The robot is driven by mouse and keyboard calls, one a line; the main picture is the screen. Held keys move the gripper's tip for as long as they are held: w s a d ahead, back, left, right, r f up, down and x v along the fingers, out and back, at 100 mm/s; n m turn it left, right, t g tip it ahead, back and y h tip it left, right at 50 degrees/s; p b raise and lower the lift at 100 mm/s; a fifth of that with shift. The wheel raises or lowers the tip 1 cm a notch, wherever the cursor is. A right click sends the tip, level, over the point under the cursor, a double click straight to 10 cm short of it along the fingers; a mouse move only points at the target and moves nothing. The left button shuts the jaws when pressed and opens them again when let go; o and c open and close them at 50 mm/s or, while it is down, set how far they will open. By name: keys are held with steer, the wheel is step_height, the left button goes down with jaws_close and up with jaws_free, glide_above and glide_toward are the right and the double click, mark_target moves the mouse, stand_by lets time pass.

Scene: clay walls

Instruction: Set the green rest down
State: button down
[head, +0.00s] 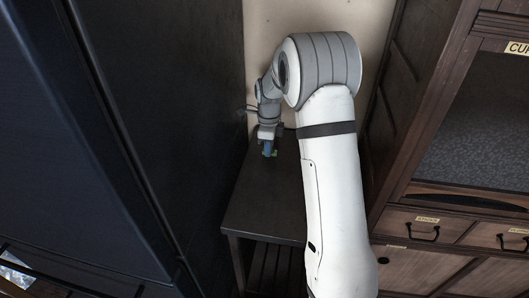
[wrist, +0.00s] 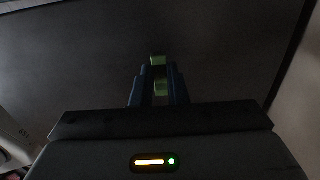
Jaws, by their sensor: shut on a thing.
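The green rest (wrist: 159,87) is between the fingers of my gripper (wrist: 158,72) in the wrist view, with one green part showing beyond the fingertips and another between them. My gripper is shut on it. In the head view my gripper (head: 268,150) points down over the dark side table (head: 262,205), and a bit of the green rest (head: 274,153) shows at its fingertips. The rest is small and dim, and I cannot tell whether it touches the table top.
A tall dark cabinet (head: 185,110) stands close on the left of the table. A wooden cupboard (head: 450,205) with labelled drawers stands on the right. A pale wall (head: 262,35) is behind. The visible front part of the table top is bare.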

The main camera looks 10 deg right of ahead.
steer(key=shift+f, duration=0.65)
steer(key=shift+f, duration=0.1)
steer(key=c, duration=1.4)
jaws_free()
steer(key=shift+c, duration=0.2)
